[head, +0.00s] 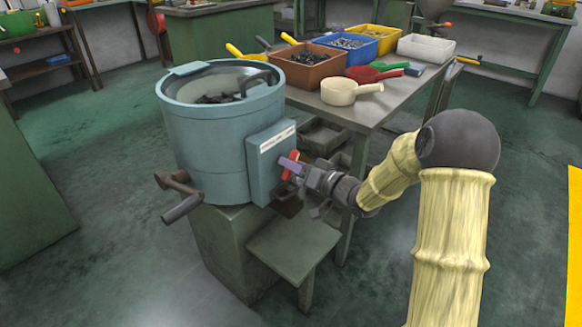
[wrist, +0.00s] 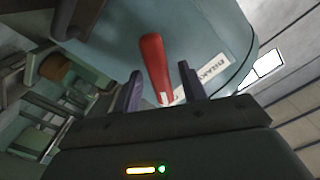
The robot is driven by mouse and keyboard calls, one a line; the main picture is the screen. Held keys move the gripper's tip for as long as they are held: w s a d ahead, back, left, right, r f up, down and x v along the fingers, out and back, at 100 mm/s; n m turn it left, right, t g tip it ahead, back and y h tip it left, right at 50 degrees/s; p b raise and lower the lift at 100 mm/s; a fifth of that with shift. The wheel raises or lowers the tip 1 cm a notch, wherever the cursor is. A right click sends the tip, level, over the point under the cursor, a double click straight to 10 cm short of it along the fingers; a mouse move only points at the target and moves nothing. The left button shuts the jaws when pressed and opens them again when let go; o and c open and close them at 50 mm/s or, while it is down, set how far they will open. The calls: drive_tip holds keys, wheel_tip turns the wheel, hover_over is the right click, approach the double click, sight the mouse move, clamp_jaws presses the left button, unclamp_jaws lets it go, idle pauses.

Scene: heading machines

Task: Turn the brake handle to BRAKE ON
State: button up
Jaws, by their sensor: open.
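The red brake handle (head: 292,167) is on the grey-blue box at the front right of a round blue-grey machine tub (head: 208,140). A white label (head: 277,142) with lettering too small to read is above it. In the wrist view the handle (wrist: 155,68) stands between the two dark fingers, with a gap on each side. My gripper (head: 292,164) is open at the handle in the head view; it also shows in the wrist view (wrist: 160,88). The handle's lower end and pivot are partly hidden, and its setting cannot be read.
A brown crank (head: 178,195) juts from the tub's left side. A small green step (head: 290,245) stands below the box. Behind is a table with an orange-brown bin (head: 308,66), a cream scoop (head: 346,91) and other bins. Open floor lies at left front.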

drive_tip(key=shift+w+a, duration=0.35)
drive_tip(key=shift+a, duration=0.1)
drive_tip(key=shift+c, duration=0.2)
clamp_jaws()
